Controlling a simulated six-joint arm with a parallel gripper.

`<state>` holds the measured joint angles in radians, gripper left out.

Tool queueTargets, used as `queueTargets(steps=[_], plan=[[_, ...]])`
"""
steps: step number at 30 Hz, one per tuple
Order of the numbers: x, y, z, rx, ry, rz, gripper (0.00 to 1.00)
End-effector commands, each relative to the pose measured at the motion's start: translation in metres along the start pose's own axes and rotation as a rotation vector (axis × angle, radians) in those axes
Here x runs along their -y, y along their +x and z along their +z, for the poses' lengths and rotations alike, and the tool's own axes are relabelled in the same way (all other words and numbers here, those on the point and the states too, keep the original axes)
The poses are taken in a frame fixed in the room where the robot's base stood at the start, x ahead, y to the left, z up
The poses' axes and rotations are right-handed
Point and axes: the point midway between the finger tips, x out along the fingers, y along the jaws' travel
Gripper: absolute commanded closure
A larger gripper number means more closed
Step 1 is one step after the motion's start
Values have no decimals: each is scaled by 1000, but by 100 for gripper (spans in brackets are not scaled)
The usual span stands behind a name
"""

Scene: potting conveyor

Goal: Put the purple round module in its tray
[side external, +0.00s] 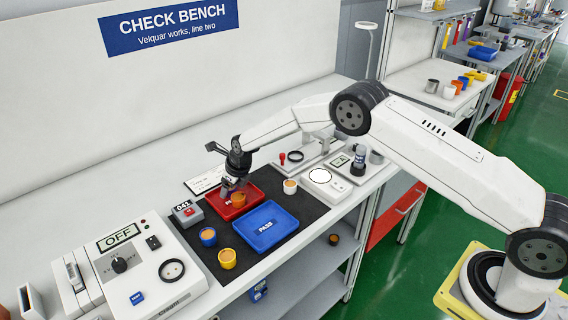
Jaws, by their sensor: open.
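My gripper (234,184) is open and low over the red tray (222,214), whose label is partly covered. A small purplish patch (227,184) shows at the fingertips. It may be the purple round module, but it is mostly hidden and I cannot tell whether it touches the tray. An orange-topped round module (238,200) sits in the red tray, just in front of the fingers. The blue tray (282,217), marked PASS, lies to the right and nearer the bench edge.
The tester marked OFF (152,282) is at the left. A round-dial device (326,184) is at the right.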

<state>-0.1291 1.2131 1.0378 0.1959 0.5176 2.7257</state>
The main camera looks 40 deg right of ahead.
Motion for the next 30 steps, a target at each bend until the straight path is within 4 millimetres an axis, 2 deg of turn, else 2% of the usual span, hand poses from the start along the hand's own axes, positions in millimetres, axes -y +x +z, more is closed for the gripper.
queueTargets(steps=[11,30], plan=[[0,-25,2,1,1,0,30],[0,-101,1,2,0,0,30]])
